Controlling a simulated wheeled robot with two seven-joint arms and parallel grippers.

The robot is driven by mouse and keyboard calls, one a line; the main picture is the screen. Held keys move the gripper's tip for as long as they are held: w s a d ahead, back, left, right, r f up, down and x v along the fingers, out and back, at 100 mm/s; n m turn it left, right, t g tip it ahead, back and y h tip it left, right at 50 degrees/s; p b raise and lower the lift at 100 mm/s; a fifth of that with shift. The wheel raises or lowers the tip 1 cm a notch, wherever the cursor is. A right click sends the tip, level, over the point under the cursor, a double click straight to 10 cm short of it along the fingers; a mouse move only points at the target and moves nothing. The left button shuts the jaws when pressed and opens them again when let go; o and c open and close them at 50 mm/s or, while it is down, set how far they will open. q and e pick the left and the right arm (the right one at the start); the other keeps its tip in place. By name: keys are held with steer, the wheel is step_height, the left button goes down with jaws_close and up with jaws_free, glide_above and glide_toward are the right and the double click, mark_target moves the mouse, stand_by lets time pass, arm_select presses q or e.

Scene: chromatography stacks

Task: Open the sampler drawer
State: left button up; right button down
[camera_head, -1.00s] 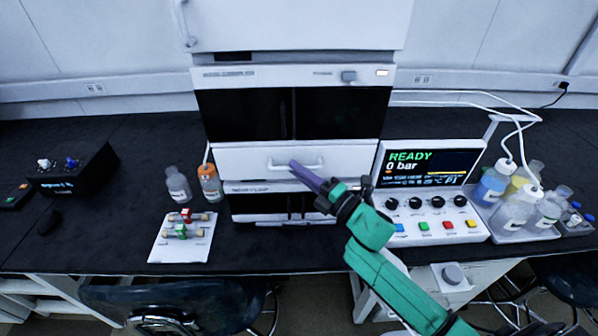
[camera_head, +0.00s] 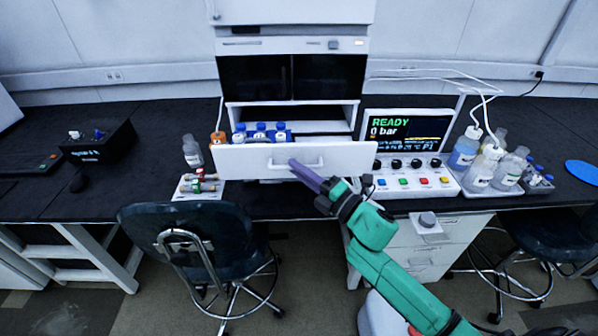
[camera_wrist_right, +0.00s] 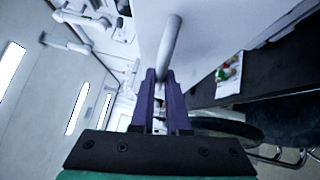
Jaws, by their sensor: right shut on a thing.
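The sampler drawer (camera_head: 240,159) is a white front with a bar handle (camera_head: 312,165), standing well out of the white stack in the head view. Blue-capped bottles (camera_head: 260,131) show inside it behind the front. In the right wrist view, the purple fingers (camera_wrist_right: 160,80) close around the handle bar (camera_wrist_right: 170,50). My left gripper is not in view.
The control panel with READY screen (camera_head: 408,128) stands right of the drawer, beside a tray of bottles (camera_head: 490,165). A chair (camera_head: 190,240) stands in front of the bench.

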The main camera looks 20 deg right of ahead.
steer(key=shift+s, duration=0.35)
steer(key=c, duration=0.9)
jaws_free()
steer(key=b+v, duration=0.4)
steer(key=v, duration=1)
steer(key=shift+s+d, duration=0.15)
steer(key=shift+s, duration=0.05)
